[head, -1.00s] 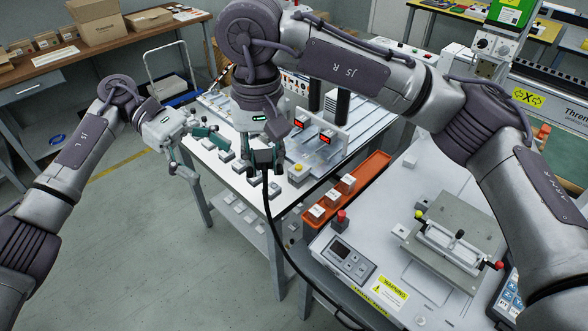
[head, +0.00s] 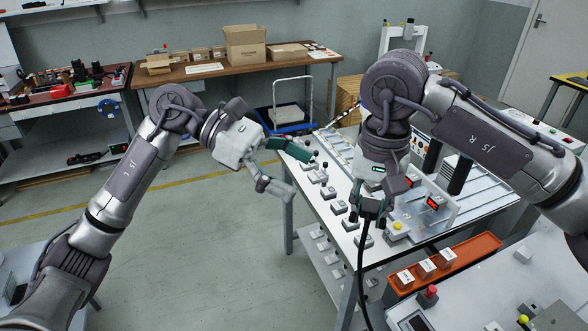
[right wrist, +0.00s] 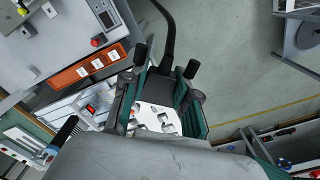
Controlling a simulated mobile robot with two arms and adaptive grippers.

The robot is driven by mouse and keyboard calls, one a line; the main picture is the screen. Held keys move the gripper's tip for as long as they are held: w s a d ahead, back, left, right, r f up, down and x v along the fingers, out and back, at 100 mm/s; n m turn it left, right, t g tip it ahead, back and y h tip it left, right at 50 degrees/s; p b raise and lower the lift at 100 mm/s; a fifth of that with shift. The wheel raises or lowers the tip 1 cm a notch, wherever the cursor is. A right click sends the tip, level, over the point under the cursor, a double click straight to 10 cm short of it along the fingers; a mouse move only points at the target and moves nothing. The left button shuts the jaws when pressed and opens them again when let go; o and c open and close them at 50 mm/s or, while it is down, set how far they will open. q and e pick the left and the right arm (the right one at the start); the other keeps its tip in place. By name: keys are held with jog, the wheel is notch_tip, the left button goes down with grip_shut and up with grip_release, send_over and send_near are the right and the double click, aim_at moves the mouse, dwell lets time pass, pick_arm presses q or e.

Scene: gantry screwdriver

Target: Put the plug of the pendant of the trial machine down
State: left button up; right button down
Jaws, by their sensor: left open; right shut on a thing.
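My right gripper (head: 371,212) is shut on the plug (right wrist: 158,88), a dark block with a thick black cable (head: 362,262). The gripper points down above the near part of the white table (head: 340,188); I cannot tell how high. In the head view the fingers hide most of the plug, and the cable hangs below it out of the picture. In the right wrist view the plug lies between the green and black fingers. My left gripper (head: 290,170) is open and empty, beside the table's left edge. The pendant's body is not clearly seen.
Several small grey blocks (head: 339,207) stand on the table. A clear-fronted fixture with red displays (head: 433,202) is right of my right gripper. An orange tray (head: 470,258) and a light-grey machine bench (head: 480,298) are at the lower right. The floor at left is clear.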

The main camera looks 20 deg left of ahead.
aim_at(366, 211)
pick_arm(q)
jog(key=x, duration=1.2)
jog(key=shift+r, duration=0.1)
jog(key=shift+s, duration=0.15)
jog(key=c, duration=1.3)
pick_arm(e)
jog(key=shift+w, duration=0.1)
pick_arm(q)
jog(key=shift+d, duration=0.1)
pick_arm(e)
jog(key=c, duration=0.9)
grip_release()
pick_arm(q)
jog(key=shift+s, duration=0.1)
pick_arm(e)
jog(key=shift+o, duration=0.6)
jog(key=shift+w, duration=0.1)
